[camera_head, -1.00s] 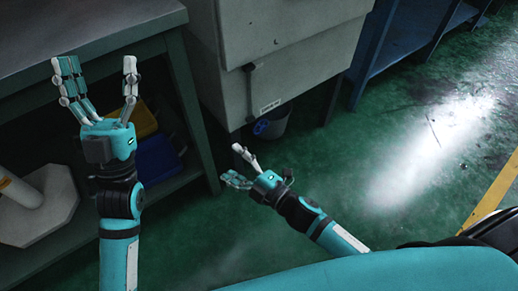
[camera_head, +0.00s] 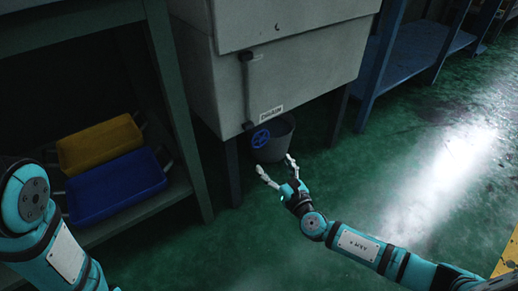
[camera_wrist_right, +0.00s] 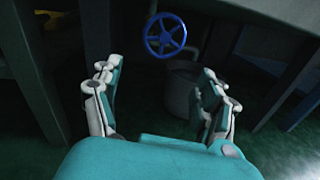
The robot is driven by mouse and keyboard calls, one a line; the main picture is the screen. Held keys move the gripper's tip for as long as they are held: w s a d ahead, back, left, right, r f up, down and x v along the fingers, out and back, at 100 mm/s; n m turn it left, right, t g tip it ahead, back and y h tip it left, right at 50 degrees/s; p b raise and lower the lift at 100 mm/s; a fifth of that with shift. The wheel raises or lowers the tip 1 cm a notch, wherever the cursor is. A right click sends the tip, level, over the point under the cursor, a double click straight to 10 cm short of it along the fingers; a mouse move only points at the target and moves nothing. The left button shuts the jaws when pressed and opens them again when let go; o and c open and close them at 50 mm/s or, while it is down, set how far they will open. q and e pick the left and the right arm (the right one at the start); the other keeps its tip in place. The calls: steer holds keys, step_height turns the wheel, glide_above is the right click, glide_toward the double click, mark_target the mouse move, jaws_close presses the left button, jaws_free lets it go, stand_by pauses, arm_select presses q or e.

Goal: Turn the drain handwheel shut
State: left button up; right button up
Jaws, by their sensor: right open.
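The blue spoked drain handwheel (camera_head: 261,138) sits under the pale tank (camera_head: 300,50), near a label reading DRAIN (camera_head: 271,111). It also shows in the right wrist view (camera_wrist_right: 165,36), ahead of the fingers and apart from them. My right gripper (camera_head: 277,169) is open and empty, below and a little right of the handwheel. In the right wrist view its fingers (camera_wrist_right: 158,90) stand wide apart with nothing between them. My left arm shows at the lower left of the head view, but its gripper is out of sight.
A grey bucket (camera_head: 275,143) stands on the floor just behind and below the handwheel. Tank legs (camera_head: 232,170) flank it. A shelf at left holds a yellow tray (camera_head: 100,144) and a blue tray (camera_head: 117,185).

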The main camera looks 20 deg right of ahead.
mark_target(259, 146)
steer(key=w+b, duration=0.1)
steer(key=w, duration=0.2)
steer(key=w+a+b, duration=0.1)
steer(key=w, duration=0.2)
steer(key=w+b, duration=0.1)
steer(key=w, duration=0.2)
steer(key=shift+w+a+f, duration=0.2)
steer(key=shift+w+a, duration=0.05)
steer(key=shift+w, duration=0.15)
steer(key=shift+w+a+r, duration=0.1)
steer(key=shift+w+r, duration=0.05)
steer(key=shift+w, duration=0.4)
steer(key=c, duration=0.9)
steer(key=shift+a, duration=0.1)
steer(key=shift+c, duration=0.2)
